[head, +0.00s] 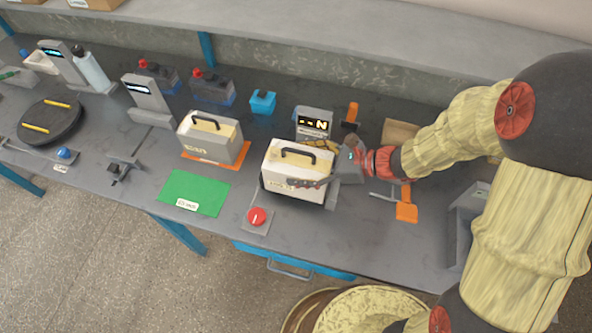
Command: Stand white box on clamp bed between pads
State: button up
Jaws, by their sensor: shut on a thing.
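The white box (286,172), with a cream top and a black handle, is upright in front of a grey unit with a lit display (313,123). My gripper (317,168) reaches in from the right and is shut on the white box, one finger along its near face and the other at its far side. A dark grey part shows low at the box's right side. It may belong to the clamp bed, but the bed and pads are mostly hidden. I cannot tell whether the box touches a surface below it.
A similar grey box (213,142) stands left on an orange mat (188,153). A red button (257,216) is in front of the white box. An orange-handled tool (405,208) lies right. Batteries (211,87) and a blue container (263,101) are behind.

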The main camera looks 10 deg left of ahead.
jog(key=shift+w+f+b, duration=0.5)
jog(key=shift+w+f, duration=0.45)
jog(key=shift+f, duration=0.2)
jog(key=shift+f+b, duration=0.75)
jog(key=shift+f, duration=0.55)
jog(key=shift+f, duration=0.1)
jog(key=o, duration=2.1)
jog(key=shift+s+f, duration=0.1)
jog(key=shift+f, duration=0.05)
jog(key=shift+d+r, duration=0.2)
jog(key=shift+r, duration=0.05)
jog(key=p+v, duration=0.4)
jog(key=v, duration=0.7)
jog(key=shift+d, duration=0.35)
